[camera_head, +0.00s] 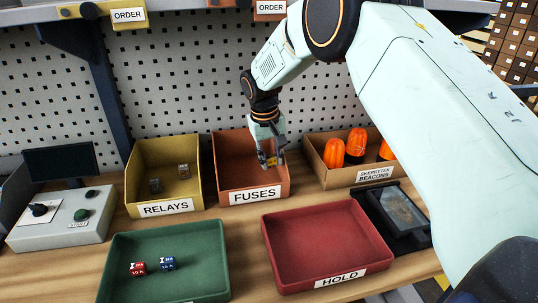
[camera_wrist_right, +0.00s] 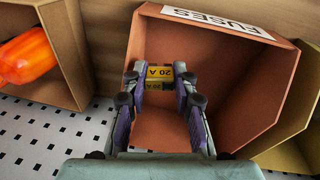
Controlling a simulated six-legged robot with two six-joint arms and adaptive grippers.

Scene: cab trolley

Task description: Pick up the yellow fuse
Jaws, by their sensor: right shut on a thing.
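The yellow fuse (camera_wrist_right: 158,73) is marked "20 A" and sits between the fingers of my right gripper (camera_wrist_right: 157,88) in the right wrist view. The gripper is shut on it. In the head view the right gripper (camera_head: 271,160) is inside the orange-brown bin labelled FUSES (camera_head: 233,160), near its right side, and the fuse (camera_head: 271,161) shows only as a small yellow patch. The fingers hide part of the fuse. I cannot tell whether the fuse touches the bin floor. My left gripper is not in view.
A yellow RELAYS bin (camera_head: 141,170) with two relays stands left of the fuse bin. A cardboard beacon box (camera_head: 345,178) stands right. A green tray (camera_head: 190,257) with red and blue fuses and an empty red HOLD tray (camera_head: 318,243) lie in front. A perforated panel (camera_head: 190,85) rises behind.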

